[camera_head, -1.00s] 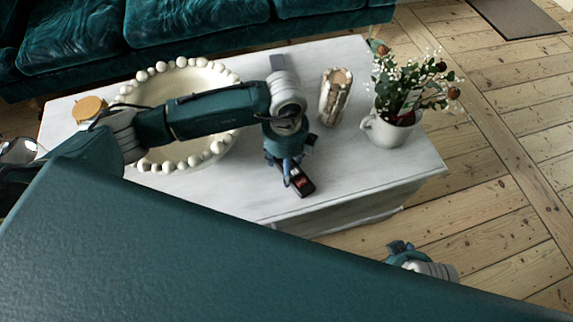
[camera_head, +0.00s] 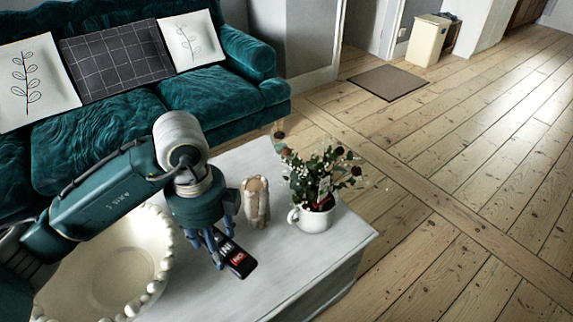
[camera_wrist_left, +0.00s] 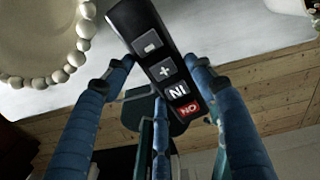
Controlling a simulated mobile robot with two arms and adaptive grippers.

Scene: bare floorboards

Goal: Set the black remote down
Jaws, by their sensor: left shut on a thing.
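In the left wrist view, the remote (camera_wrist_left: 152,45) is tilted between the fingers (camera_wrist_left: 160,85), button side to the camera. Tabletop shows behind it, but I cannot tell whether the remote touches it. My right gripper is not in view.
A bowl with a beaded rim (camera_head: 163,262) stands left of the gripper. A pale rough-sided holder (camera_head: 256,205) and a white mug with flowers (camera_head: 314,219) stand close behind and right. The table front right is clear. A teal sofa (camera_head: 120,110) is behind.

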